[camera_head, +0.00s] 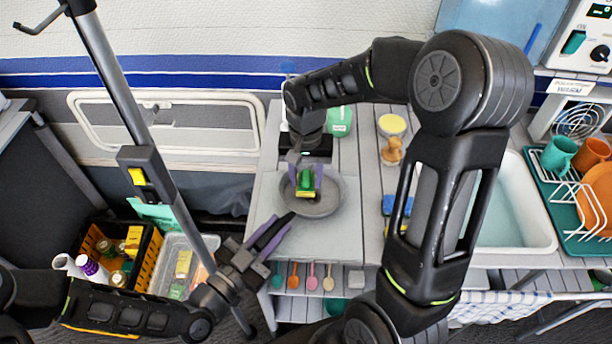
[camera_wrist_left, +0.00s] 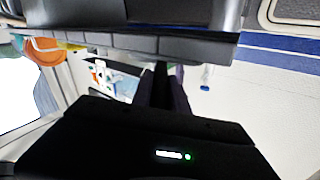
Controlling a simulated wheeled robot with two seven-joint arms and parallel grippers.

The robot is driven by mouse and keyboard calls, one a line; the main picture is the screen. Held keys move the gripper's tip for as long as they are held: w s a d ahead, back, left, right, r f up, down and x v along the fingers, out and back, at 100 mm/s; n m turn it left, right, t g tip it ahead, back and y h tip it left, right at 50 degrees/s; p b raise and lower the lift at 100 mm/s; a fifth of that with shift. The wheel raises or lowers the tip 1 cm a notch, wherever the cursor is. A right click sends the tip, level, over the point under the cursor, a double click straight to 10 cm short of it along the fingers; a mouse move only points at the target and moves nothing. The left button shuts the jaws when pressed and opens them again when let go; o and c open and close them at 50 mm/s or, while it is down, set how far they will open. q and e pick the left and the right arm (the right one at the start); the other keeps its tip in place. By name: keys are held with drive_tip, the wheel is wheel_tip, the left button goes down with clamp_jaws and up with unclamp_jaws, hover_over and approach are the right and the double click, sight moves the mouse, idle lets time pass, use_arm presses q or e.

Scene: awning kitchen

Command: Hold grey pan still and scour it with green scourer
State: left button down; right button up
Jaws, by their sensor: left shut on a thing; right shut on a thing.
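The grey pan (camera_head: 328,204) sits on the light counter top (camera_head: 335,240). Its dark handle (camera_head: 283,220) points down and left. My left gripper (camera_head: 268,236) is shut on the handle; in the left wrist view its purple fingers (camera_wrist_left: 162,92) close around a dark piece, and the pan's bowl is not clear there. My right gripper (camera_head: 306,168) reaches down from above and is shut on the green scourer (camera_head: 306,190), which shows green and yellow. The scourer is over the inside of the pan; whether it touches the pan floor is hard to tell.
A sink (camera_head: 518,215) and a teal dish rack (camera_head: 585,235) with cups stand right. A yellow-topped jar (camera_head: 392,125) and a wooden brush (camera_head: 391,152) stand behind the pan. Coloured spoons (camera_head: 311,278) hang below the counter front. Crates of goods stand at lower left.

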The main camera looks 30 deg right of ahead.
sight(317, 199)
drive_tip(key=shift+f, duration=1)
drive_tip(key=shift+s+d+r, duration=0.1)
drive_tip(key=shift+s+d, duration=0.25)
drive_tip(key=shift+s, duration=0.45)
drive_tip(key=shift+s+d, duration=0.3)
drive_tip(key=shift+s, duration=0.5)
drive_tip(key=shift+w+a, duration=0.35)
drive_tip(key=shift+w, duration=0.5)
drive_tip(key=shift+w+a, duration=0.35)
drive_tip(key=shift+w, duration=0.45)
